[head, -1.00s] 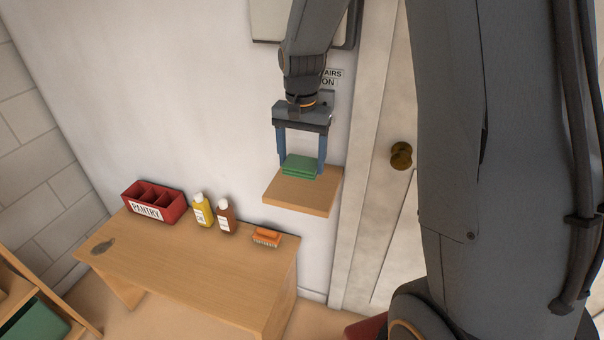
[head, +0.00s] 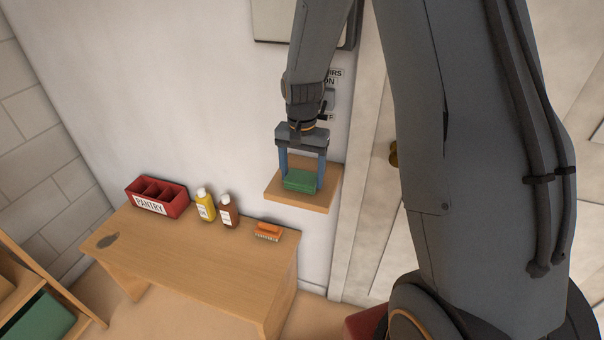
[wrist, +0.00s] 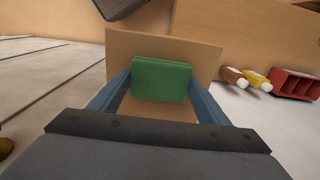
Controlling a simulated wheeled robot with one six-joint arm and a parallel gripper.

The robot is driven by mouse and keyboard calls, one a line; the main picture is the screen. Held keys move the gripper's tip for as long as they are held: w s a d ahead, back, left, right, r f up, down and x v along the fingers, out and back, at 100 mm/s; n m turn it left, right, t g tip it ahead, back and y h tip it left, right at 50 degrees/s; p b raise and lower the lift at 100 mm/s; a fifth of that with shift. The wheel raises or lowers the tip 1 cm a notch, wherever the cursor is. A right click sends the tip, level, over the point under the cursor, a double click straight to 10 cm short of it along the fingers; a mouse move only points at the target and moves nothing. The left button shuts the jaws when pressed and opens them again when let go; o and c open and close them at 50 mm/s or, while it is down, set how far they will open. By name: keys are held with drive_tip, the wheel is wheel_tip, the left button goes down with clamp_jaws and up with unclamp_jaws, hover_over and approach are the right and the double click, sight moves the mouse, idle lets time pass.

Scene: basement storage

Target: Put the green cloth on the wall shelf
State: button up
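The green cloth (head: 299,182) is a folded, block-like bundle at the wall shelf (head: 282,199), a small wooden board on the white wall. My gripper (head: 300,180) points down from above, with its two blue fingers on either side of the cloth, and appears shut on it. In the wrist view the cloth (wrist: 161,80) fills the space between the fingertips, over the shelf board (wrist: 205,58). The cloth is over or on the shelf near its front; I cannot tell whether its underside touches the board.
Below and left stands a wooden desk (head: 180,255) with a red pantry box (head: 172,210), a yellow bottle (head: 206,207), a brown bottle (head: 227,212) and an orange brush (head: 268,232). A door lies to the right. A wooden rack with a green bin (head: 40,320) is at lower left.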

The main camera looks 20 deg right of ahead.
sight(302, 178)
drive_tip(key=o, duration=0.4)
wheel_tip(302, 178, up, 12)
drive_tip(key=b, duration=0.3)
drive_tip(key=s+f+n, duration=0.3)
drive_tip(key=s, duration=0.5)
drive_tip(key=s+f+n+t, duration=0.1)
drive_tip(key=s+f+n, duration=0.3)
drive_tip(key=s, duration=0.5)
drive_tip(key=shift+s+a, duration=0.3)
drive_tip(key=shift+a, duration=0.05)
